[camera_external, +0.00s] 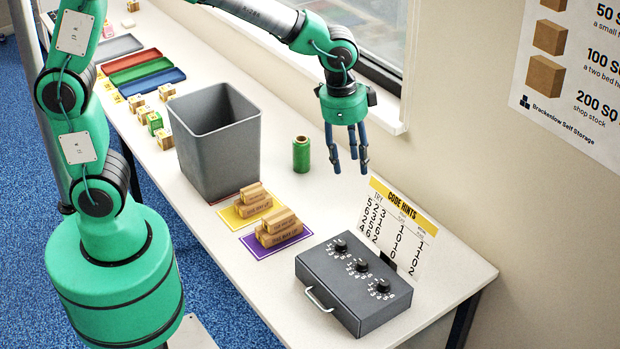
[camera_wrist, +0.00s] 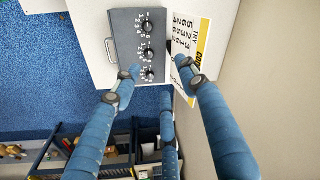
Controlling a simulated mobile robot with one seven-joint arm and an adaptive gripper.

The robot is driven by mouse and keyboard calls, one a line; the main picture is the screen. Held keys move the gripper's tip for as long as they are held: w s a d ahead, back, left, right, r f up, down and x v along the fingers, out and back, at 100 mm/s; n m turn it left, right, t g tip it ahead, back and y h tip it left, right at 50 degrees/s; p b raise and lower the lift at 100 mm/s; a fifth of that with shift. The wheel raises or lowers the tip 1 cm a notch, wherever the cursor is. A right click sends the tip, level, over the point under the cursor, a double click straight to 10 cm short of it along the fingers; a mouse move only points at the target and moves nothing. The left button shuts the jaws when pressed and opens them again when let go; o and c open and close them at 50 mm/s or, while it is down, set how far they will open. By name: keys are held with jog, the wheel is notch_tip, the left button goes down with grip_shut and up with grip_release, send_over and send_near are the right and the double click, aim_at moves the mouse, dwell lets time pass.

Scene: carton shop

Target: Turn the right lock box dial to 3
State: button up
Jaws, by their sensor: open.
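A dark grey lock box (camera_external: 352,285) lies on the white table near its right end. Its top has three black dials in a row with white numbers around them. The right dial (camera_external: 383,286) is the one nearest the table's right end; in the wrist view it is the lowest dial (camera_wrist: 149,73), close to a fingertip. The middle dial (camera_external: 361,265) and left dial (camera_external: 340,245) are beside it. Dial settings are too small to read surely. My three-fingered gripper (camera_external: 350,166) is open and empty, pointing down, high above the table and apart from the box.
A code hints card (camera_external: 405,235) stands behind the box, by the wall. A green spool (camera_external: 301,155) stands left of my gripper. A grey bin (camera_external: 215,145) and small wooden stacks on yellow (camera_external: 252,208) and purple mats (camera_external: 277,238) lie further left. The box has a side handle (camera_external: 319,299).

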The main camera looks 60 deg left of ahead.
aim_at(384, 282)
jog(key=d+f+m+g+p, duration=0.1)
jog(key=d+f+m, duration=0.3)
jog(key=d+f, duration=0.9)
jog(key=d, duration=0.2)
jog(key=shift+d+y, duration=0.3)
jog(key=shift+y, duration=0.1)
jog(key=shift+f, duration=0.1)
notch_tip(384, 282, down, 14)
jog(key=shift+r+b, duration=0.2)
jog(key=shift+b, duration=0.5)
grip_shut()
